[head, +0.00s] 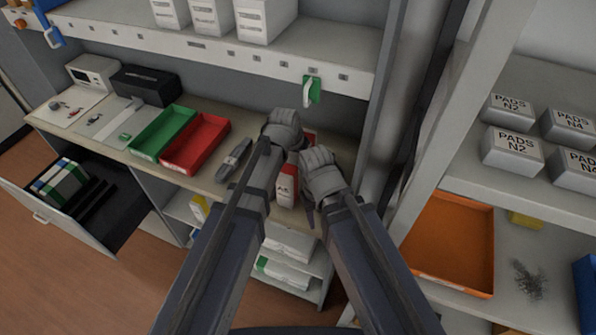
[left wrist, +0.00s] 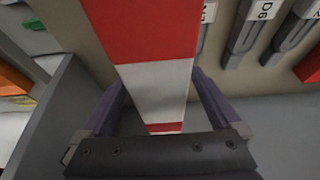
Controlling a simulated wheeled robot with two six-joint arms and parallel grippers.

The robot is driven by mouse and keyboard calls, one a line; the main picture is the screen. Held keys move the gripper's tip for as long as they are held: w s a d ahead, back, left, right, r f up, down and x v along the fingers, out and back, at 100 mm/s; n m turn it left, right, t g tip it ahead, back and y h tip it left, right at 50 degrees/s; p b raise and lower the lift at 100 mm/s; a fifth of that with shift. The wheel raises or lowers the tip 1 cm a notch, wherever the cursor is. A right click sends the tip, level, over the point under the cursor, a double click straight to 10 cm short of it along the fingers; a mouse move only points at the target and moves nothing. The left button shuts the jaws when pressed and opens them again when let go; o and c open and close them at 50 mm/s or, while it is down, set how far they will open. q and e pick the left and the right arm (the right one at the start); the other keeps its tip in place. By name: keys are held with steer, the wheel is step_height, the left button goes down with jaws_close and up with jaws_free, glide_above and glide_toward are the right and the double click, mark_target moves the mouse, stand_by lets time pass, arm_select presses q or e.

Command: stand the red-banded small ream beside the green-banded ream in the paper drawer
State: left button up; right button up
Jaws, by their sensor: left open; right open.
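The red-banded small ream (head: 288,187), white with red, stands on the counter between my two arms, partly covered by them. In the left wrist view the ream (left wrist: 155,85) fills the space between the fingers of my left gripper (left wrist: 152,100), which is open around it. In the head view my left gripper (head: 283,132) is above and behind the ream, its fingertips hidden. My right gripper (head: 318,172) is open, close to the ream's right side; contact cannot be told.
A green tray (head: 160,135) and a red tray (head: 197,145) sit on the counter, with a grey tool (head: 235,160) between them and my arms. A shelf edge (head: 200,42) runs above. A shelving upright (head: 440,130) stands right. The drawer has bare dark floor beside its reams.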

arm_select(q)
steer(key=shift+f, duration=0.15)
jaws_close()
stand_by(0.8)
